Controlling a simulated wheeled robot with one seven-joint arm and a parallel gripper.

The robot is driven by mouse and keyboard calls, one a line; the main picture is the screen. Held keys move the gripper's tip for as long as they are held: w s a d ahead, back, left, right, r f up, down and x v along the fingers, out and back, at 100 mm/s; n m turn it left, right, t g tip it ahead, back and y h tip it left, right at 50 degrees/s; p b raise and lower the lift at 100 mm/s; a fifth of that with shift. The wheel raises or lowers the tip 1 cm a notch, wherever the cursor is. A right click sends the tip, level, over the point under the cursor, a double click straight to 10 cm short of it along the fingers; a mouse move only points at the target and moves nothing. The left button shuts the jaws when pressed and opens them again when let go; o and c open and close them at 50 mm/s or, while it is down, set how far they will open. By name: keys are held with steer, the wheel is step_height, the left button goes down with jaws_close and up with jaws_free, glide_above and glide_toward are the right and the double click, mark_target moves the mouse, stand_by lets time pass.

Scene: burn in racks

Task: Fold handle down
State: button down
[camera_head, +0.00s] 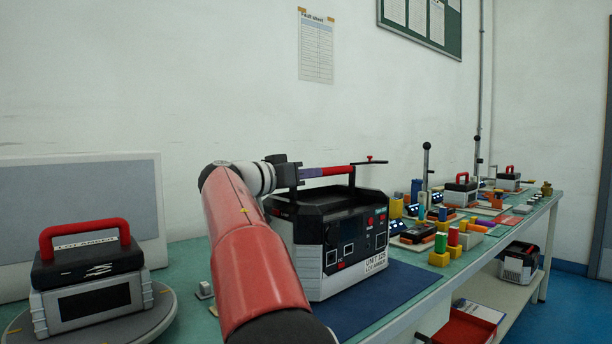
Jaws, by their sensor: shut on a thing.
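A black and white unit (345,235) stands on a dark blue mat (385,295) on the bench. The fingertips are small in view, and my arm hides the unit's left side.
Another unit (88,275) with a red handle sits on a round grey turntable (150,322) at left. Several small blocks, lever posts and more units line the bench (430,275) to the right. A red bin (465,328) is on the lower shelf.

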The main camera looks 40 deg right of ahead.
steer(key=s+f+m+b, duration=0.1)
steer(key=m+b, duration=0.1)
steer(key=b, duration=0.2)
steer(key=shift+s+d+r+m+b, duration=0.1)
steer(key=shift+s+m+b, duration=0.35)
steer(key=shift+m+b, duration=0.45)
steer(key=shift+s+r+m+b, duration=0.2)
steer(key=shift+m+b, duration=0.1)
steer(key=c, duration=1.3)
jaws_free()
steer(key=a, duration=0.2)
steer(key=a+b, duration=0.1)
steer(key=a, duration=0.2)
steer(key=s+a, duration=0.1)
steer(key=a, duration=0.1)
steer(key=shift+a, duration=0.35)
